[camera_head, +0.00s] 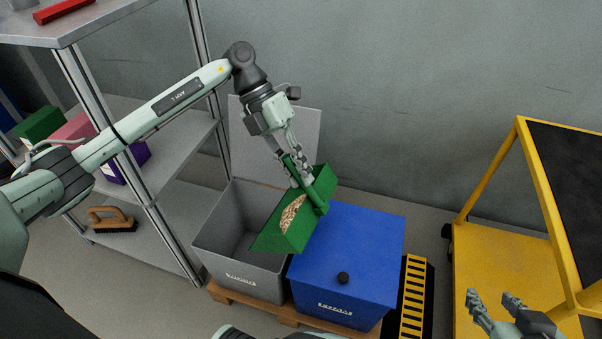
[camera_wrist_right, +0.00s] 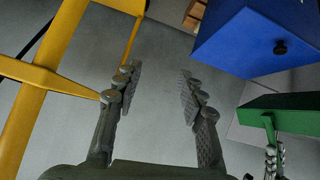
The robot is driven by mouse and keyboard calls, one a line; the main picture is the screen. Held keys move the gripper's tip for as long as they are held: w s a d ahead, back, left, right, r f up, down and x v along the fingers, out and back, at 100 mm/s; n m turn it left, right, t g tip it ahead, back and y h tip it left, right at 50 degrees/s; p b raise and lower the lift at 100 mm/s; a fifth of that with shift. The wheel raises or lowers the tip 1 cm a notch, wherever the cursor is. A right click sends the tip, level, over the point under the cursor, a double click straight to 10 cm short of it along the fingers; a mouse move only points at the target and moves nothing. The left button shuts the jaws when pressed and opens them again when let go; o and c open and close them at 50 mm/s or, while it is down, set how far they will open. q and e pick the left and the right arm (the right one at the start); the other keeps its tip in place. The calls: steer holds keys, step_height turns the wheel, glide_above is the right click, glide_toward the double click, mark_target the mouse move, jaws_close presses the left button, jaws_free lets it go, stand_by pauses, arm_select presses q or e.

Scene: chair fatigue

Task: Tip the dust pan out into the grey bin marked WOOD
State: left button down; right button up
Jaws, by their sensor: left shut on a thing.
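The green dust pan (camera_head: 296,234) holds a heap of pale brown chips (camera_head: 292,214). My left gripper (camera_head: 302,180) is shut on its green handle. The pan is tilted, its lower lip over the right side of the open grey bin (camera_head: 262,283); the rest is above the blue bin's edge. The grey bin's lid stands raised behind it, and its visible inside looks empty. Its front label is too small to read. The pan also shows in the right wrist view (camera_wrist_right: 295,120). My right gripper (camera_head: 497,303) is open and empty at the lower right, also in its wrist view (camera_wrist_right: 155,82).
A blue bin (camera_head: 365,250) with a closed lid and black knob stands right of the grey bin, both on a wooden pallet (camera_head: 232,297). A yellow-and-black step (camera_head: 414,300) and yellow cart (camera_head: 490,240) are further right. Metal shelving (camera_head: 180,190) with a brush (camera_head: 112,220) stands left.

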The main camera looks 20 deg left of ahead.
arm_select(q)
steer(key=shift+a, duration=0.35)
steer(key=shift+a+h+b, duration=0.3)
steer(key=shift+h, duration=0.1)
steer(key=shift+a+r, duration=0.1)
steer(key=shift+a, duration=0.2)
steer(key=a+h+b, duration=0.3)
steer(key=a+b, duration=0.1)
steer(key=a, duration=0.2)
steer(key=shift+w+a+r+h, duration=0.15)
steer(key=shift+a+r+h, duration=0.05)
steer(key=shift+r+h, duration=0.2)
arm_select(e)
steer(key=w+a+r+t+y, duration=0.1)
steer(key=a+r+t+y, duration=0.2)
steer(key=r, duration=0.7)
steer(key=w+a+r+t+y, duration=0.1)
steer(key=a+r+t+y, duration=0.3)
steer(key=a+r+t, duration=0.4)
steer(key=shift+r+n, duration=0.3)
steer(key=shift+r, duration=1.15)
